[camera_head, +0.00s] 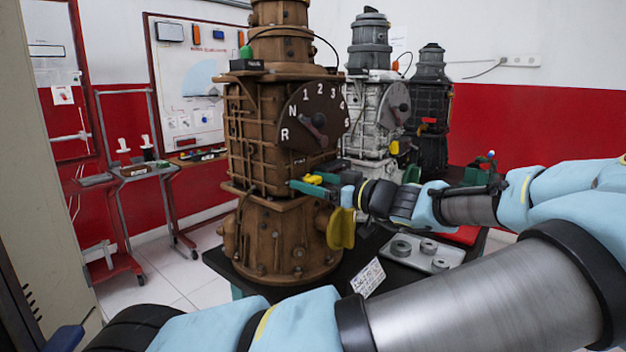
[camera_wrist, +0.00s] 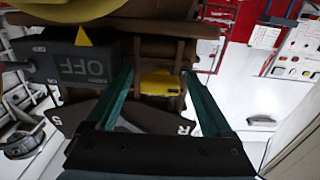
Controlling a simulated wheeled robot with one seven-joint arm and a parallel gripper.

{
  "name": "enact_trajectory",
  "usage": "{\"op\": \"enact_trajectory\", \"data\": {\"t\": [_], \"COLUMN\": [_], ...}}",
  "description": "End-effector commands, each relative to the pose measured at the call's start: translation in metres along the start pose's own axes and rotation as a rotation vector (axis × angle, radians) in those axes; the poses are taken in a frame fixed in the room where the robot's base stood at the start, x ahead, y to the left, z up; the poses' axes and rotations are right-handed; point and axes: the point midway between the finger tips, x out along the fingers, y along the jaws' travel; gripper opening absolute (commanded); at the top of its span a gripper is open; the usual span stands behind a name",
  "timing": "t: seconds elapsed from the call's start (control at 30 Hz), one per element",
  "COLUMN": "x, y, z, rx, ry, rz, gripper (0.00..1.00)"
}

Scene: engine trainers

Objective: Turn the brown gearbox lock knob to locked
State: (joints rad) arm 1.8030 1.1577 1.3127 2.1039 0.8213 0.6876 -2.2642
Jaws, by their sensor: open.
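The brown gearbox (camera_head: 262,128) stands upright left of centre in the head view. A small yellow knob (camera_head: 313,179) sits low on its front, below the numbered dial (camera_head: 312,117). My gripper (camera_head: 304,180) has its green fingers open at this knob. In the wrist view, the yellow knob (camera_wrist: 160,83) lies between the fingers of my gripper (camera_wrist: 157,75), with visible gaps on both sides. The knob's lock marking cannot be read.
A larger yellow handle (camera_head: 341,229) hangs just below my gripper. A dark box marked OFF (camera_wrist: 80,66) is left of the fingers in the wrist view. White (camera_head: 372,118) and black (camera_head: 428,105) gearboxes stand behind. A tray of metal rings (camera_head: 421,250) lies at right.

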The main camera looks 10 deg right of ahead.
Motion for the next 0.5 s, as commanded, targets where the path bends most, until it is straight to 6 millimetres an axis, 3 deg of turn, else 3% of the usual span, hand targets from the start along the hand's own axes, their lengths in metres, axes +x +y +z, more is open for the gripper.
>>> {"op": "enact_trajectory", "data": {"t": [0.23,0.5], "x": [0.0007,0.0006], "y": [0.0,0.0], "z": [0.0003,0.0002], "rx": [0.0,0.0], "ry": [0.0,0.0], "rz": [0.0,0.0], "gripper": [0.85,0.56]}}
